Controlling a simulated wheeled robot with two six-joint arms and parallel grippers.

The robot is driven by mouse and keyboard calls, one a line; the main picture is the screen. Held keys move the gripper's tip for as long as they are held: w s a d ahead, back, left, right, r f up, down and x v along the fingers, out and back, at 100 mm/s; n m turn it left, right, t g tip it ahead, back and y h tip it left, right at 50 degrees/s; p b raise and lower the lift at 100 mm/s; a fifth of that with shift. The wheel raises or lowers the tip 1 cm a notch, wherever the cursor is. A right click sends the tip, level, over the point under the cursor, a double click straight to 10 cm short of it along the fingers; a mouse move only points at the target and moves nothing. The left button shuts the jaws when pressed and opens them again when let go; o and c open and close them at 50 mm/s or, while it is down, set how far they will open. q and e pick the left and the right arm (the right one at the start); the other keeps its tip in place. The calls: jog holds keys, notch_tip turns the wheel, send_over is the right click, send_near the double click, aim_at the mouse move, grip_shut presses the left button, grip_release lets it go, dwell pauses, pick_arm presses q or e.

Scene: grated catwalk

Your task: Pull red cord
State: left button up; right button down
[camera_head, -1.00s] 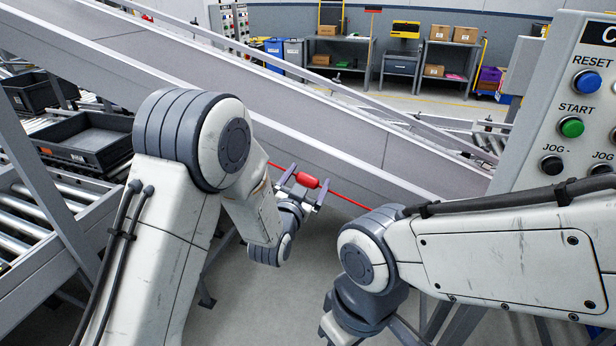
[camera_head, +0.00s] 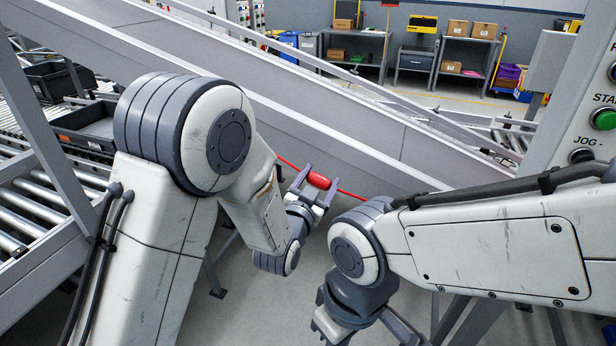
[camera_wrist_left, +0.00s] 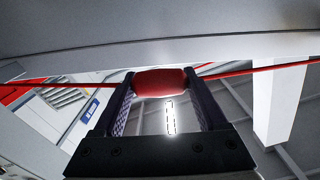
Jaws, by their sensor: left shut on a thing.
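The red cord (camera_head: 352,194) runs along the side of the sloping conveyor and carries a thick red grip piece (camera_head: 318,181). My left gripper (camera_head: 317,183) has one finger on each side of this piece and is shut on it. In the left wrist view the red piece (camera_wrist_left: 160,81) sits between the two fingertips, with the cord (camera_wrist_left: 262,68) running out to both sides. Part of the cord is hidden behind my left arm in the head view.
The sloping grey conveyor (camera_head: 330,137) crosses behind the cord. A button panel (camera_head: 585,120) stands at the right, near my right arm. Roller conveyors (camera_head: 35,205) and a black tray (camera_head: 90,122) are at the left. Bare floor shows below the left gripper.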

pick_arm(q)
jog(key=shift+s+f, duration=0.1)
jog(key=o, duration=1.3)
jog(key=shift+c, duration=0.2)
jog(key=shift+o, duration=1.1)
jog(key=shift+s+a, duration=0.1)
jog(key=b+v, duration=0.2)
jog(key=v, duration=0.3)
jog(key=shift+s+a+f, duration=0.1)
jog(key=shift+s+a, duration=0.05)
jog(key=shift+s, duration=0.15)
jog(key=b, duration=1.4)
send_near(317, 185)
jog(key=shift+w, duration=0.45)
